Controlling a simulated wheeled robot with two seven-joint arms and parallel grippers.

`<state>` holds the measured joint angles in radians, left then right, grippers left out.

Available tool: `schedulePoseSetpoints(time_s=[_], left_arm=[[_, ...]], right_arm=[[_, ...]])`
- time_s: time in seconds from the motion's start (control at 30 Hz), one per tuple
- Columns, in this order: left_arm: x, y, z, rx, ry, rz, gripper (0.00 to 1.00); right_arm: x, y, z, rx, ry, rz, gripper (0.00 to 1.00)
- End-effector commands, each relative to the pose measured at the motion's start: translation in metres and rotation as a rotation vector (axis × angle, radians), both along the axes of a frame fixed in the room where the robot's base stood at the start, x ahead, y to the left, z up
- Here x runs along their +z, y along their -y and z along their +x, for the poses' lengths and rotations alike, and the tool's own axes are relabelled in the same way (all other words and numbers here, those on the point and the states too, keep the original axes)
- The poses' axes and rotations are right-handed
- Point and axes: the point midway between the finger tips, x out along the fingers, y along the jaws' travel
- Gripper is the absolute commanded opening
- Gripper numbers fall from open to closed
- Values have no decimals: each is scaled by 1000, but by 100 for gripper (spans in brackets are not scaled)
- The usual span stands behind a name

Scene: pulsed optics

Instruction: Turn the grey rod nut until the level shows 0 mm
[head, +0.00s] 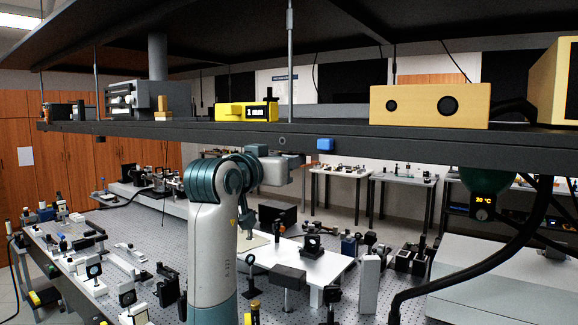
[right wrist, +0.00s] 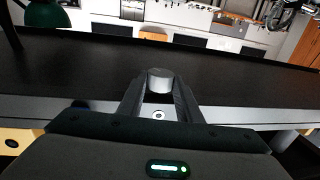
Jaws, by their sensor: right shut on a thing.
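The yellow level (head: 230,112) sits on the shelf, with a small dark display (head: 262,111) that seems to read 1 mm, though the digits are small. My right gripper (head: 295,158) is raised just under the shelf's front edge. In the right wrist view its two fingers (right wrist: 160,98) are closed around a grey cylinder, the rod nut (right wrist: 160,80), at the shelf's underside. In the head view the nut is hidden by my gripper and the shelf edge. My left gripper is not in view.
The dark shelf (head: 200,131) hangs on thin vertical rods (head: 290,60). A tan box (head: 430,104) stands on the shelf. Below, the perforated optical table (head: 150,225) is crowded with optics mounts.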

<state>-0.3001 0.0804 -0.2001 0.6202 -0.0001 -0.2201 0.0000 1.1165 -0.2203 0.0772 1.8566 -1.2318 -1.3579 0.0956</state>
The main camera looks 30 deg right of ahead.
Motion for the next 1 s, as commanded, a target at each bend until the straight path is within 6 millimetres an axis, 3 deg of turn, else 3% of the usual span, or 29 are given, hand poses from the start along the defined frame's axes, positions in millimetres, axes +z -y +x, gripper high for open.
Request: schedulePoseSetpoints(time_s=[0.4,1.0], left_arm=[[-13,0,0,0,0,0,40],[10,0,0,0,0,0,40]], right_arm=[[2,-2,8,-391,-1,-5,9],[3,-1,16,-809,0,-2,9]])
